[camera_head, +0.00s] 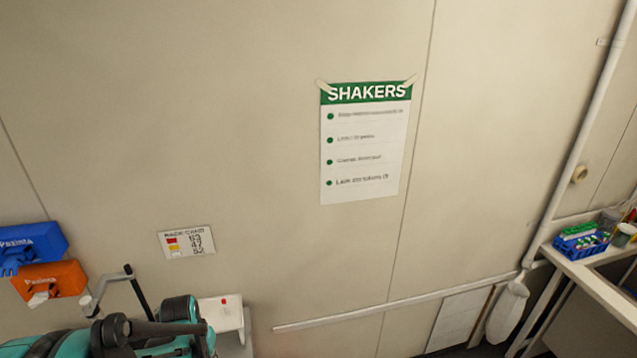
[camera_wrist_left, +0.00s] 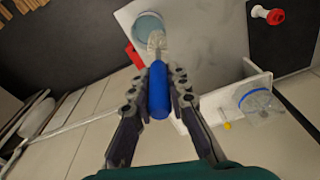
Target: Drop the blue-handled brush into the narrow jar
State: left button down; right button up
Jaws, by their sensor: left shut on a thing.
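My left gripper (camera_wrist_left: 160,77) is shut on the blue handle of the brush (camera_wrist_left: 158,92) in the left wrist view. The brush's pale, clear-looking bristle head (camera_wrist_left: 156,42) points away from the gripper, toward the top of the picture. Just beyond the bristles is a round blue-grey opening or vessel (camera_wrist_left: 149,24) on a pale surface. A clear vessel with a blue rim (camera_wrist_left: 258,102) stands to the right. I cannot tell which of these is the narrow jar, or whether the bristles are above or inside the round one. My right gripper is not in view.
A white bench or shelf (camera_head: 225,313) stands against the wall at lower left. A red-and-white item (camera_wrist_left: 270,15) and a red block (camera_wrist_left: 134,56) lie near the round vessel. A side table at right holds a blue rack (camera_head: 580,245). Blue and orange boxes (camera_head: 52,281) hang at left.

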pick_arm(q)
jog(key=shift+f, duration=0.5)
jog(key=shift+s, duration=0.1)
jog(key=shift+r, duration=0.1)
jog(key=c, duration=1.4)
grip_release()
notch_tip(320, 180, up, 12)
jog(key=s, duration=0.1)
jog(key=shift+s, duration=0.2)
jog(key=s+d+f+t+b, duration=0.2)
jog(key=s+d+f+b, duration=0.1)
jog(key=f+b, duration=0.5)
jog(key=s+d+f+t+b, duration=0.2)
jog(key=s+d+f+b, duration=0.1)
jog(key=f+b, duration=0.5)
jog(key=s+d+f+t+b, duration=0.1)
jog(key=s+d+f+b, duration=0.3)
jog(key=f+b, duration=0.4)
jog(key=b, duration=0.4)
jog(key=shift+d+t+b, duration=0.3)
jog(key=shift+t+b, duration=0.1)
